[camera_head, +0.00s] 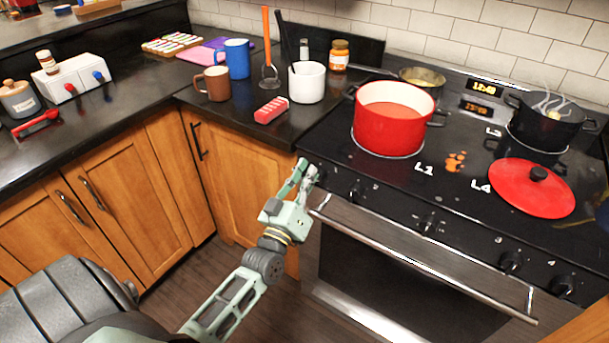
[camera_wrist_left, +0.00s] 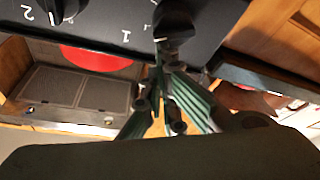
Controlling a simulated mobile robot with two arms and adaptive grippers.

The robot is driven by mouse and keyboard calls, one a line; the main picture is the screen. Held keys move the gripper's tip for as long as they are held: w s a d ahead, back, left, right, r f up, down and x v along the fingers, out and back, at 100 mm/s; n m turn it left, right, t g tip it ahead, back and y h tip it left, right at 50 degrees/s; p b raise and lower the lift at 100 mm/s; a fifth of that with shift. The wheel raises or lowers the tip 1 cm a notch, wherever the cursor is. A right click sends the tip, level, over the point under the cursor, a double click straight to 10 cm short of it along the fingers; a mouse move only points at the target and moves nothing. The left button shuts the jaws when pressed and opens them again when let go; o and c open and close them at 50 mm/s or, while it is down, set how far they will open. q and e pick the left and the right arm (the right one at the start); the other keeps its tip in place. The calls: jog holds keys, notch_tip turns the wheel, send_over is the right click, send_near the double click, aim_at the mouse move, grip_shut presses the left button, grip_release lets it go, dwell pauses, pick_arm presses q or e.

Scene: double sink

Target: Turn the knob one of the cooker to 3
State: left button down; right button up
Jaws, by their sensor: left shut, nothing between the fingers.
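The cooker (camera_head: 430,255) has a row of dark knobs along its front panel. The leftmost knob (camera_head: 320,173) is right beside the tips of my left gripper (camera_head: 307,171). In the left wrist view a dark knob (camera_wrist_left: 174,20) is just beyond my left gripper (camera_wrist_left: 163,62), whose fingers are shut and empty. Whether the fingertips touch it is hard to tell. White digits 1 and 2 are printed on the panel near the knobs. The knob's pointer setting is not readable. A second knob (camera_head: 355,189) is to the right. My right gripper does not show.
A red pot (camera_head: 390,125) and a red lid (camera_head: 532,188) are on the cooktop, with a black pot (camera_head: 545,125) at the back right. The oven handle (camera_head: 420,255) juts out below the knobs. A white cup (camera_head: 307,83) and red block (camera_head: 271,110) stand on the left counter.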

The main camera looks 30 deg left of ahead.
pick_arm(q)
jog(key=d+f+m+h, duration=0.1)
jog(key=m+h, duration=0.2)
jog(key=m, duration=0.4)
jog(key=d+f+m+g+h, duration=0.1)
jog(key=m+h, duration=0.2)
jog(key=m, duration=0.5)
jog(key=d+f+m+g+h, duration=0.1)
jog(key=d+f+m+h, duration=0.1)
jog(key=m, duration=0.6)
jog(key=shift+h+p, duration=0.4)
jog(key=shift+h, duration=0.2)
jog(key=shift+a+f+m+g+p, duration=0.1)
jog(key=shift+f+m+g+p, duration=0.2)
jog(key=shift+m, duration=0.7)
jog(key=shift+a+f+m+g+p, duration=0.1)
jog(key=shift+f+m+g, duration=0.35)
jog(key=shift+m, duration=0.55)
jog(key=shift+a+f+m+g+p, duration=0.1)
jog(key=shift+f+m+g+p, duration=0.2)
jog(key=shift+m, duration=0.7)
jog(key=shift+d, duration=0.15)
